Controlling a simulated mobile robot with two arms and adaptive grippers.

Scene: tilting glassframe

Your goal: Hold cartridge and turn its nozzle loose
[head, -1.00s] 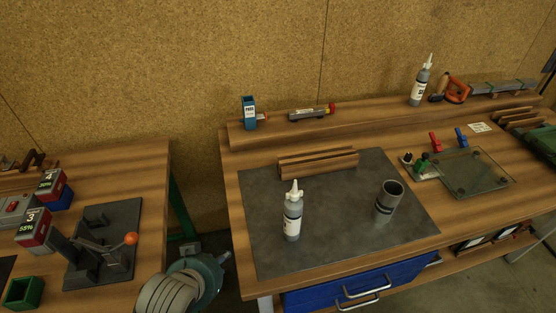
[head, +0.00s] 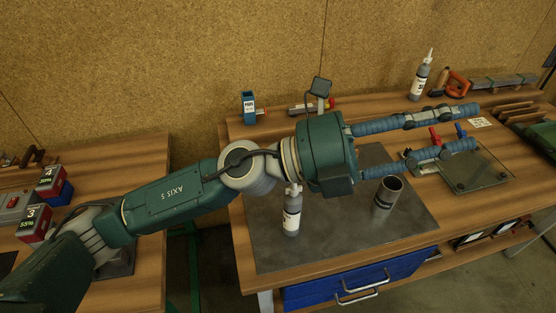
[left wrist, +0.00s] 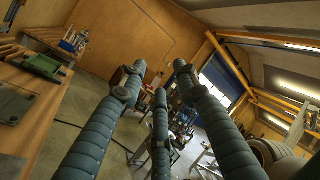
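A grey cartridge (head: 291,218) with a white label stands upright on the dark mat. Its nozzle is partly hidden behind my left arm. A second cartridge (head: 420,82) with a white nozzle stands upright on the raised back ledge. My left gripper (head: 474,128) reaches across above the bench, its fingers pointing right, past and above the near cartridge. In the left wrist view my left gripper (left wrist: 160,75) shows three blue-grey fingers spread apart with nothing between them. My right gripper is in neither current view.
An open grey cup (head: 387,197) stands on the mat (head: 335,240), right of the near cartridge. A glass plate (head: 480,178) lies at the right, beside red and blue clamps. A blue box (head: 249,108) stands on the ledge. My arm hides the wooden block behind the mat.

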